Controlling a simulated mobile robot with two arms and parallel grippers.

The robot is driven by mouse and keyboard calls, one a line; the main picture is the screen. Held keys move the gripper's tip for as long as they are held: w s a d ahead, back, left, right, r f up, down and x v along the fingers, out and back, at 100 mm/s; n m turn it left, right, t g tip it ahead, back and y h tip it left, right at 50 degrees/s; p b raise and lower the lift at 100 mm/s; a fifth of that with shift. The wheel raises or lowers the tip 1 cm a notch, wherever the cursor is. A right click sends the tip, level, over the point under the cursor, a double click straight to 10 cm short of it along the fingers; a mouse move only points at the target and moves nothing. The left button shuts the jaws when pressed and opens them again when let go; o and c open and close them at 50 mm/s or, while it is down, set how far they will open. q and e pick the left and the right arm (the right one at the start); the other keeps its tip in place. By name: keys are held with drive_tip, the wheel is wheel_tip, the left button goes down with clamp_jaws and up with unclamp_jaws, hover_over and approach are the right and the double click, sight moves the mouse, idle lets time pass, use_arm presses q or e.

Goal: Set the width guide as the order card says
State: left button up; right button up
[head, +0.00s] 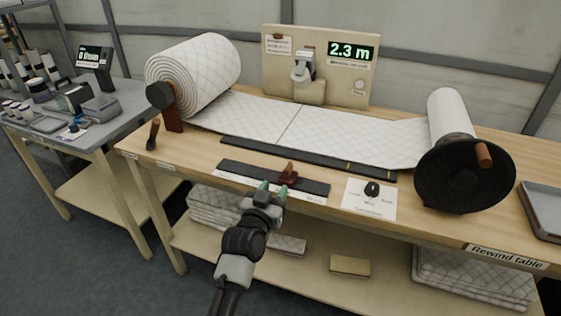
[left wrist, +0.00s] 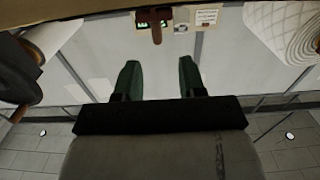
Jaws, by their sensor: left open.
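The width guide looks to be the dark rail (head: 245,176) at the table's front, with a brown knob (head: 289,173) standing on it. In the left wrist view a brown knob (left wrist: 155,20) shows beyond the fingertips, apart from them. My left gripper (head: 274,188) is open and empty, just in front of the knob in the head view. Its green fingers also show in the left wrist view (left wrist: 160,78). A small printed card (head: 278,45) is on the upright board; it may be the order card, but its text is too small to read. My right gripper is not in view.
White quilted wadding (head: 310,132) runs from the big roll (head: 205,75) to the rewind roll (head: 449,112) with its black crank disc (head: 466,177). The board's display (head: 350,51) reads 2.3 m. A black selector knob (head: 372,188) sits right of the rail. A grey side table (head: 120,118) stands left.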

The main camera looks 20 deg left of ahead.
sight(286, 173)
use_arm(q)
drive_tip(key=w, duration=1)
drive_tip(key=shift+d, duration=0.35)
clamp_jaws()
